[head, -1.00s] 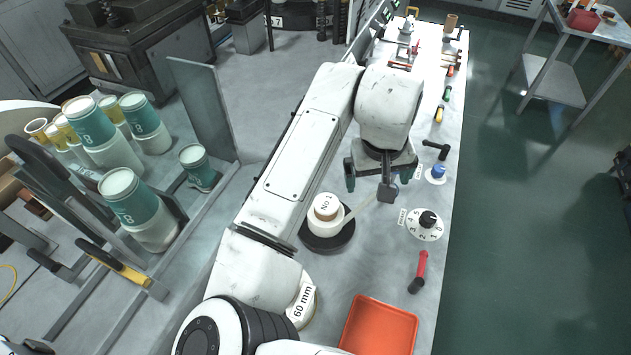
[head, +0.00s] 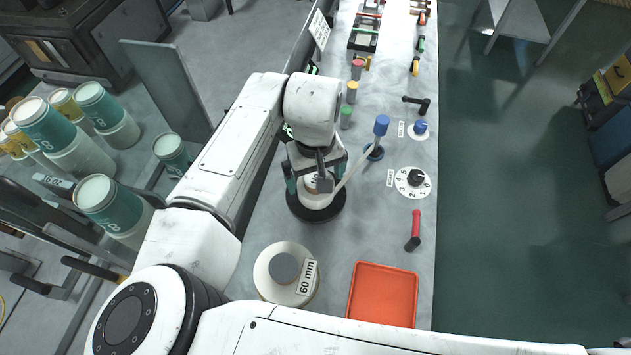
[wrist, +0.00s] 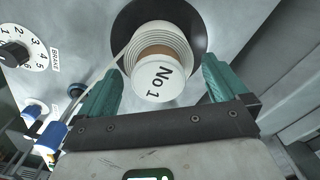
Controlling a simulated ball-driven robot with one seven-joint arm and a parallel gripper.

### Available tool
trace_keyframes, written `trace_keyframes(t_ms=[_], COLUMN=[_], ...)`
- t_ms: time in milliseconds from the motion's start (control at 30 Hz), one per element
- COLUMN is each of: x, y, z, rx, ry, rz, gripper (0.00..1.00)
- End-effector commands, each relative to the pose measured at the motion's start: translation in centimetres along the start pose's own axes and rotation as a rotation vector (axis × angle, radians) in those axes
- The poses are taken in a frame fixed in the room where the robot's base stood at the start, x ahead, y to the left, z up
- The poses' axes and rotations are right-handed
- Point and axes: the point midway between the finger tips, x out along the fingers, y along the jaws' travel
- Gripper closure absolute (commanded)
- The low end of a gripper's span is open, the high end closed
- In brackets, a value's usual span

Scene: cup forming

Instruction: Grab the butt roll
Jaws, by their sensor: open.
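The butt roll (head: 317,201) appears to be the small white roll marked "No 1". In the wrist view it shows wound white layers (wrist: 158,38), a brown core and a white end marked "No 1". It sits on a round black disc (head: 298,212). A pale strip runs from it toward a blue-topped post (head: 381,126). My gripper (head: 316,184) is over the roll in the head view and partly hides it. In the wrist view my gripper (wrist: 162,78) is open, with one teal finger on each side of the roll. I cannot tell whether the fingers touch it.
A wide roll marked "60 mm" (head: 284,274) and an orange tray (head: 383,295) are nearer on the bench. A numbered dial (head: 413,182), a blue knob (head: 420,127) and a red-handled lever (head: 414,230) line the right side. Large teal-banded rolls (head: 115,207) stand at left.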

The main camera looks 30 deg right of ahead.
Motion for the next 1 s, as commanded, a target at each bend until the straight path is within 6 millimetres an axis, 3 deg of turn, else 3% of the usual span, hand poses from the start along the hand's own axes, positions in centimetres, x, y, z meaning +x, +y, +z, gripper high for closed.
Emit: trace_keyframes(t_ms=[233,533,1000], x=[3.0,3.5,3.4], y=[0.1,0.1,0.1], z=[0.1,0.1,0.0], rx=[-0.001,0.000,0.000], ry=[-0.002,0.000,0.000], rz=[-0.001,-0.001,-0.001], gripper=[0.00,0.01,0.46])
